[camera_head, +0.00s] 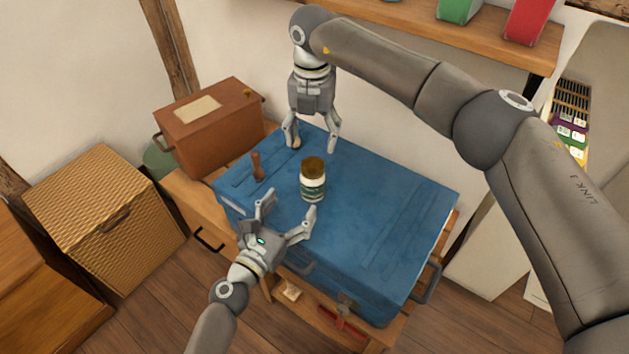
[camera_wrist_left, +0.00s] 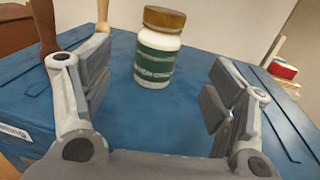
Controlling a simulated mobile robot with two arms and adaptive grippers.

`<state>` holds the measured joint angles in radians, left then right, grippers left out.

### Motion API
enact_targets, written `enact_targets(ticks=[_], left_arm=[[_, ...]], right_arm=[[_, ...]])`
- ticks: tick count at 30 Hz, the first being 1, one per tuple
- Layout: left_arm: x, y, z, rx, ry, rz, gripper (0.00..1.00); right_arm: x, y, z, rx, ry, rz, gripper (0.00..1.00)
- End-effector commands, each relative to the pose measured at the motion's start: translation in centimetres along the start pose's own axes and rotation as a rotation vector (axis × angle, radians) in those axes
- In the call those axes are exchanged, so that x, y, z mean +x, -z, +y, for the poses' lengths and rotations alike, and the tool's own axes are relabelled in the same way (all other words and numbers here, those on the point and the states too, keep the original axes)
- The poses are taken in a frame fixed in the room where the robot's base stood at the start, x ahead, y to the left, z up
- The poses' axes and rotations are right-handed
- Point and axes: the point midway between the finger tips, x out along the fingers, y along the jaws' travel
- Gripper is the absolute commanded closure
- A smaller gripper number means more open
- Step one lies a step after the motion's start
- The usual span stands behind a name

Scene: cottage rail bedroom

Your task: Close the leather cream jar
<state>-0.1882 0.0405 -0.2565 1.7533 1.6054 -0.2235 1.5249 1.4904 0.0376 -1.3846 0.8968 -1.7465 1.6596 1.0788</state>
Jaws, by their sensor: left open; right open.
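The leather cream jar (camera_head: 313,186) stands upright on a blue trunk (camera_head: 375,215). It is white with a green label, and a brown lid (camera_head: 313,166) sits on its top; in the left wrist view the jar (camera_wrist_left: 157,60) stands beyond the open fingers. My left gripper (camera_head: 289,216) is open and empty, just in front of the jar, with its fingers pointing toward it. My right gripper (camera_head: 312,146) is open and empty above the trunk, behind the jar. Whether the lid is fully seated cannot be told.
A small brown wooden-handled tool (camera_head: 257,167) stands left of the jar on the trunk. A brown case (camera_head: 209,125) and a wicker box (camera_head: 105,215) are at the left. A wall shelf (camera_head: 440,30) hangs behind. The trunk's right half is clear.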

Motion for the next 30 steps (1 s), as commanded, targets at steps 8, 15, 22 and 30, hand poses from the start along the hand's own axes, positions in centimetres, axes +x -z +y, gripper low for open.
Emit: enact_targets(ticks=[8, 15, 22, 30], left_arm=[[0.0, 0.0, 0.0, -0.003, -0.001, 0.0, 0.21], [1.2, 0.0, 0.0, -0.002, -0.001, -0.001, 0.21], [5.1, -0.1, 0.0, -0.001, -0.001, -0.003, 0.21], [9.3, 0.0, 0.0, -0.004, -0.001, 0.0, 0.21]], right_arm=[[0.0, -0.1, -0.1, 0.002, 0.006, -0.001, 0.34], [0.0, 0.0, -0.1, 0.001, 0.004, -0.001, 0.34], [0.0, 0.0, -0.1, 0.001, 0.004, 0.0, 0.34], [0.0, 0.0, -0.1, 0.001, 0.004, 0.0, 0.34]])
